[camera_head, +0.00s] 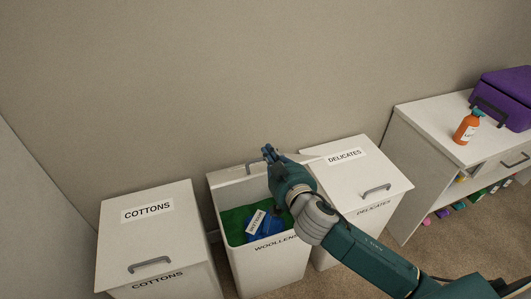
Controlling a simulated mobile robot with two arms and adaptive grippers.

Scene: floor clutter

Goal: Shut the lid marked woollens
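The woollens bin (265,268) stands in the middle, open at the top, with "WOOLLENS" on its front partly covered by my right arm. Green cloth (234,220) and a blue item with a white tag (256,222) lie inside. My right gripper (269,152) is over the bin's back right, pointing up and away, close beside the lid's handle. I cannot tell whether they touch, or whether the fingers are open. My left gripper is out of view.
The cottons bin (150,235) at left and the delicates bin (352,170) at right have shut lids. A white cabinet (425,125) at right holds an orange bottle (467,127) and a purple case (503,95). The wall is close behind the bins.

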